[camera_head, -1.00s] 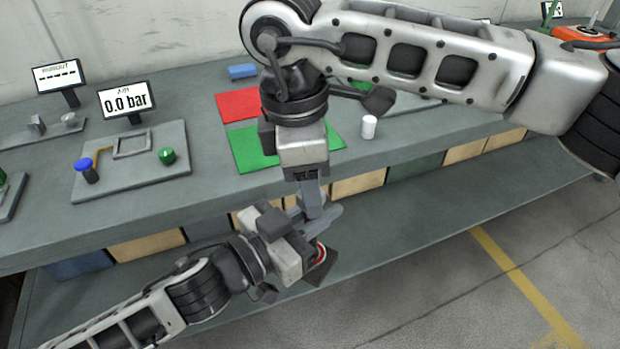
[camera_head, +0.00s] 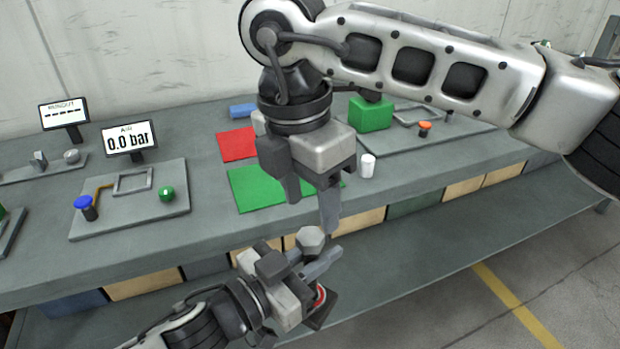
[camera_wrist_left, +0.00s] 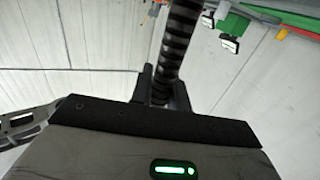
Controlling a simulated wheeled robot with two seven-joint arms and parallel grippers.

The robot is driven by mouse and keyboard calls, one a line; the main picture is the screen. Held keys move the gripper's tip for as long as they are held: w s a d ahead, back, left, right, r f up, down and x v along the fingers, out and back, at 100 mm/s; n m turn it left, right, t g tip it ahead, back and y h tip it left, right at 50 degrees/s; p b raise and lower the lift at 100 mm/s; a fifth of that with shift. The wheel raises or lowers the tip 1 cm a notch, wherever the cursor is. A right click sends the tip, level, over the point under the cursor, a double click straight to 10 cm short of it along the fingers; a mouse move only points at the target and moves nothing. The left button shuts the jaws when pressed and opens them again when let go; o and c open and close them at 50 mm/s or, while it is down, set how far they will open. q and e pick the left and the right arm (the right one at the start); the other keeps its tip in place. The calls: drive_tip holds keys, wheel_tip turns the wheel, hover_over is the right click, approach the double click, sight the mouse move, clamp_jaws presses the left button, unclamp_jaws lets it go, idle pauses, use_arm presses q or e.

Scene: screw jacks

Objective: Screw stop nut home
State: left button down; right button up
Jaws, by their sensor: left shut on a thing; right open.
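My left gripper (camera_head: 315,260) is shut on the screw jack, holding it in the air in front of the bench. A dark plate with a red ring (camera_head: 320,296) shows beside that gripper; its fingers hide most of the jack. A light grey hexagonal nut (camera_head: 312,239) shows just above the left fingers. How far it is screwed on cannot be told. My right gripper (camera_head: 310,198) is open above the nut, its fingers pointing down; one fingertip is close to the nut. In the left wrist view a dark ribbed rod (camera_wrist_left: 180,40) rises between the left fingers (camera_wrist_left: 161,92).
The bench (camera_head: 215,240) lies behind the grippers. On it are a red mat (camera_head: 236,146), a green mat (camera_head: 258,190), a white cylinder (camera_head: 367,166), a green block (camera_head: 371,114) and a fixture plate (camera_head: 130,213) under a "0.0 bar" display (camera_head: 130,139). The floor at right is clear.

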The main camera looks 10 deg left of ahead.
drive_tip(key=n, duration=0.5)
drive_tip(key=shift+r, duration=0.2)
drive_tip(key=n, duration=0.5)
drive_tip(key=shift+r, duration=0.15)
drive_tip(key=n, duration=0.5)
drive_tip(key=shift+r, duration=0.15)
drive_tip(key=n, duration=0.4)
drive_tip(key=shift+r+n+y, duration=0.2)
drive_tip(key=shift+n+y, duration=0.1)
drive_tip(key=shift+n, duration=0.1)
drive_tip(key=n, duration=0.5)
drive_tip(key=shift+r, duration=0.15)
drive_tip(key=n, duration=0.5)
drive_tip(key=shift+r, duration=0.15)
drive_tip(key=n, duration=0.7)
drive_tip(key=shift+r, duration=0.2)
drive_tip(key=n, duration=0.4)
drive_tip(key=shift+r+n+y, duration=0.15)
drive_tip(key=shift+n+y, duration=0.15)
